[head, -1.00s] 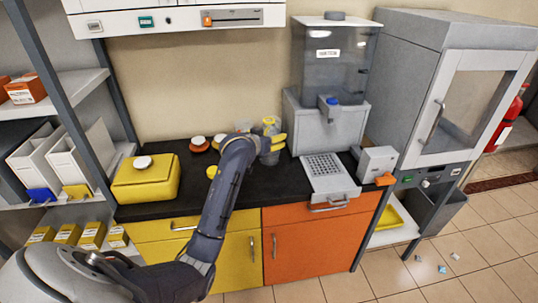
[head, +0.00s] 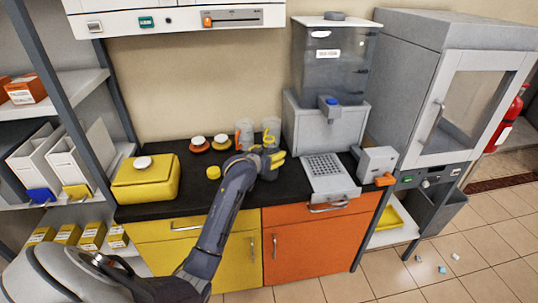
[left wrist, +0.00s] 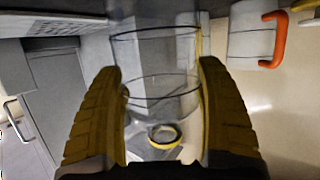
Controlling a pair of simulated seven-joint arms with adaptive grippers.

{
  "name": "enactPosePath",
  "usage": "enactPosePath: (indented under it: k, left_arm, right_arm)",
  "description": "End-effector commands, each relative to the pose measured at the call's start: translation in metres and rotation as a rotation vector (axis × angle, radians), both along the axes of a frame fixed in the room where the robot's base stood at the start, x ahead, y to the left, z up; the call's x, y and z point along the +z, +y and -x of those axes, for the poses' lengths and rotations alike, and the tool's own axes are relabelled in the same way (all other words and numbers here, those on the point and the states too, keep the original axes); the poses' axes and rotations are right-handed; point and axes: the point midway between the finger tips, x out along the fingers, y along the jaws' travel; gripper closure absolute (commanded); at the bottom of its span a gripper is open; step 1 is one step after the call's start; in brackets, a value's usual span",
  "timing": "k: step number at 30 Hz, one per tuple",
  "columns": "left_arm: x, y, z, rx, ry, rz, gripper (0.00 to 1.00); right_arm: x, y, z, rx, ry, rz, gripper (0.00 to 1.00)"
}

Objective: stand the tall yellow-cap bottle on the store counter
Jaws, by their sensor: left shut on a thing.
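My left gripper (head: 273,149) has yellow fingers and is over the back of the black counter (head: 295,190), left of the grey dispenser. In the left wrist view, its fingers (left wrist: 163,105) are shut on a clear, see-through vessel (left wrist: 155,88). A small yellow ring (left wrist: 165,134) shows through or behind the vessel. In the head view, the fingers and wrist hide much of what is held. I cannot make out a yellow cap on the held vessel. My right gripper is not in view.
The grey dispenser (head: 327,125) stands right of the gripper. The front of the counter has free room.

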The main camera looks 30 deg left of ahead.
Motion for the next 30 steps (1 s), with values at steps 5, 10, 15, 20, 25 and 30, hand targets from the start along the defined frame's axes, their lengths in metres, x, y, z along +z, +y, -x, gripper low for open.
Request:
enactPosePath:
  k: [5, 10, 15, 20, 25, 30]
  left_arm:
    - [0.002, 0.000, 0.000, 0.000, -0.004, -0.001, 0.75]
    - [-0.002, 0.000, 0.000, 0.000, 0.000, 0.000, 0.23]
    - [-0.002, 0.000, 0.000, 0.000, 0.000, 0.000, 0.03]
    - [-0.002, 0.000, 0.000, 0.000, 0.000, 0.000, 0.01]
    - [-0.001, 0.000, 0.000, 0.000, -0.001, 0.000, 0.01]
    - [0.005, -0.001, 0.010, 0.000, -0.002, -0.001, 0.01]
  right_arm:
    - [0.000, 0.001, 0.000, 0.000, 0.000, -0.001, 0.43]
    - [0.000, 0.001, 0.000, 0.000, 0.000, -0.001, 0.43]
    - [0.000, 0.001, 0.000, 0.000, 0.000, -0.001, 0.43]
    - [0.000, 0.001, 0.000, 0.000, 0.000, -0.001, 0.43]
    - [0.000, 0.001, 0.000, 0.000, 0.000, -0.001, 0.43]
    - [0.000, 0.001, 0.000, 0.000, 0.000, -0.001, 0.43]
